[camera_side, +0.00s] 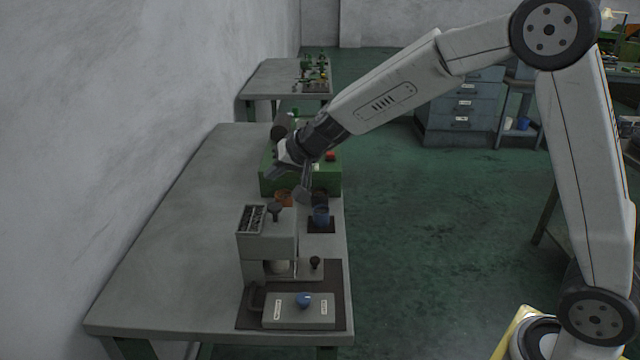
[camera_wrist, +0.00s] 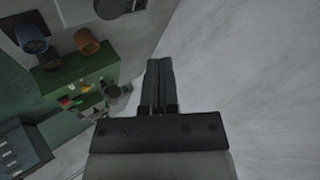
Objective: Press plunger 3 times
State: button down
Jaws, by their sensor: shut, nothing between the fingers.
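A grey machine (camera_side: 268,245) stands near the front of the table. A dark round knob (camera_side: 275,209) on a short stem stands up from its top and looks like the plunger. My gripper (camera_side: 302,193) hangs above and behind this machine, by the cups, apart from the knob. In the wrist view my gripper (camera_wrist: 158,66) has its two dark fingers together with nothing between them.
A blue cup (camera_side: 321,217) and an orange cup (camera_side: 284,198) stand behind the machine. A green machine (camera_side: 273,180) is beyond them. A grey block with a blue knob (camera_side: 304,300) lies in front on a dark mat. The table's (camera_side: 185,235) left side is clear.

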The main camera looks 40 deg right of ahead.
aim_at(277, 207)
notch_tip(277, 207, up, 4)
jog(key=shift+f, duration=0.1)
dwell(0.5)
dwell(0.4)
jog(key=shift+f, duration=4.35)
